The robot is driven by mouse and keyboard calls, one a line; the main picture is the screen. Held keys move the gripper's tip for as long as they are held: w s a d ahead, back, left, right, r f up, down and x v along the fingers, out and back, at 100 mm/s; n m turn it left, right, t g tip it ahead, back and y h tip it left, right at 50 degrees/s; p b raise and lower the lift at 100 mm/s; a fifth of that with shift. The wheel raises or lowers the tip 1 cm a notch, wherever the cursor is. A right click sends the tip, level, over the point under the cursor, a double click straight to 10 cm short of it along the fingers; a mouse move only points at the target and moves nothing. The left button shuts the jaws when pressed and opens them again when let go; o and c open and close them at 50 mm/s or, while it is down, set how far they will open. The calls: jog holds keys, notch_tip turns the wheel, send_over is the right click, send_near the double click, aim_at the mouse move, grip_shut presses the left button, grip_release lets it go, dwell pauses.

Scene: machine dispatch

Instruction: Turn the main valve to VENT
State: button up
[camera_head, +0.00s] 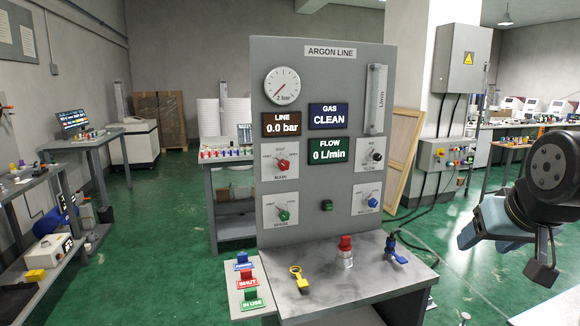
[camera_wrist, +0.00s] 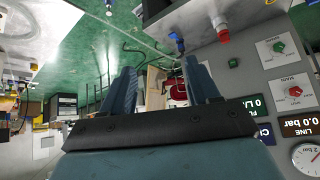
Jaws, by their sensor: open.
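The main valve is a red knob (camera_head: 282,163) on a white plate marked MAIN, at the left of the grey ARGON LINE panel (camera_head: 330,75). The small position words around it and its exact pointing are hard to read. The red knob also shows upside down at the right of the wrist view (camera_wrist: 295,91). My gripper (camera_head: 505,255) is at the right of the head view, well away from the panel. In the wrist view its two fingers (camera_wrist: 159,63) are apart with nothing between them, and the main valve lies outside them.
A green knob (camera_head: 284,215) sits below the main valve; two more knobs are at right. Displays read LINE 0.0 bar, GAS CLEAN, FLOW 0 L/min. Red (camera_head: 345,250), blue (camera_head: 393,248) and yellow (camera_head: 298,278) fittings stand on the ledge before the panel.

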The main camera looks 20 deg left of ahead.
jog(key=w+a+n+t+y, duration=0.2)
jog(key=w+a+t, duration=0.1)
jog(key=w+a, duration=0.8)
jog(key=n+t+y, duration=0.4)
jog(key=t+y, duration=0.5)
send_near(286, 167)
jog(key=shift+g, duration=0.3)
jog(key=x, duration=1.1)
jog(key=shift+s+r, duration=0.1)
jog(key=shift+r, duration=0.15)
jog(key=shift+c, duration=0.2)
jog(key=c, duration=1)
jog(key=shift+n+g+y, duration=0.4)
jog(key=shift+n, duration=0.65)
jog(key=shift+n+g+y, duration=0.4)
jog(key=shift+n, duration=0.65)
